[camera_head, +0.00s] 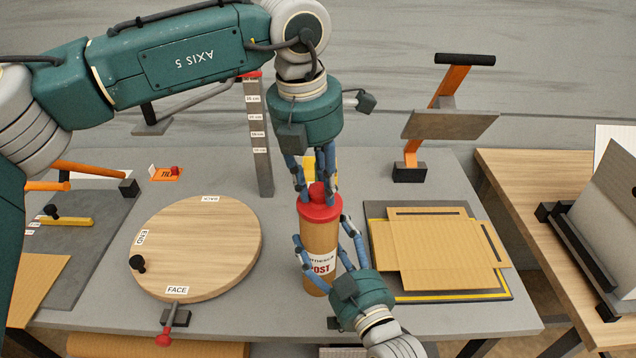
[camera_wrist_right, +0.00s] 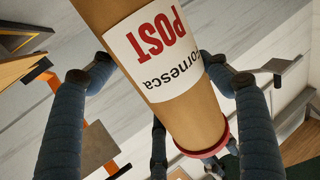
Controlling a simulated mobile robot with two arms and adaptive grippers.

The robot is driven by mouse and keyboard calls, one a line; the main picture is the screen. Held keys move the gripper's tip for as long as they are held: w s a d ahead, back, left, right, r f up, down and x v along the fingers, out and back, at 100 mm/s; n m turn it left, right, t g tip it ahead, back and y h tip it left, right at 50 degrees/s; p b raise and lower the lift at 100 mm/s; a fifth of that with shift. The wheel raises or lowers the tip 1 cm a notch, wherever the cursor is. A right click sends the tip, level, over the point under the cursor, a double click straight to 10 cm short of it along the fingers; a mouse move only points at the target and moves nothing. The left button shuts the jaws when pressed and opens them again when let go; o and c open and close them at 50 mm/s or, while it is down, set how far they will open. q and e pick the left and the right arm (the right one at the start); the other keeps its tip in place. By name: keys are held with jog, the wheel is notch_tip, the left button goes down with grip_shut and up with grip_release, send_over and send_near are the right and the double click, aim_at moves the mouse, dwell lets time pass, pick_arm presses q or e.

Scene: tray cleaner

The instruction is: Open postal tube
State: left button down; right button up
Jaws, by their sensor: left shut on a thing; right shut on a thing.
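The postal tube (camera_head: 319,243) is brown cardboard with a white label reading POST, and it stands upright near the middle of the table in the head view. Its red cap (camera_head: 320,210) with a knob sits on the upper end. My left gripper (camera_head: 316,190) comes from above and is shut on the red cap's knob. My right gripper (camera_head: 323,233) comes from the front right and is shut on the tube body. In the right wrist view the tube (camera_wrist_right: 183,92) runs between the right fingers, and the red cap (camera_wrist_right: 205,149) is at its far end.
A round wooden board (camera_head: 200,245) with FACE and END labels lies left of the tube. A grey ruled post (camera_head: 257,135) stands behind. Flat cardboard (camera_head: 430,255) lies on a dark mat at right. An orange-armed stand (camera_head: 450,110) stands at the back right.

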aim_at(318, 189)
pick_arm(q)
jog(key=shift+r, duration=0.2)
jog(key=shift+r, duration=0.95)
jog(key=shift+r, duration=0.1)
jog(key=shift+r, duration=1.9)
pick_arm(e)
jog(key=o, duration=1.8)
jog(key=shift+c, duration=0.2)
jog(key=shift+s, duration=0.1)
jog(key=v, duration=1.2)
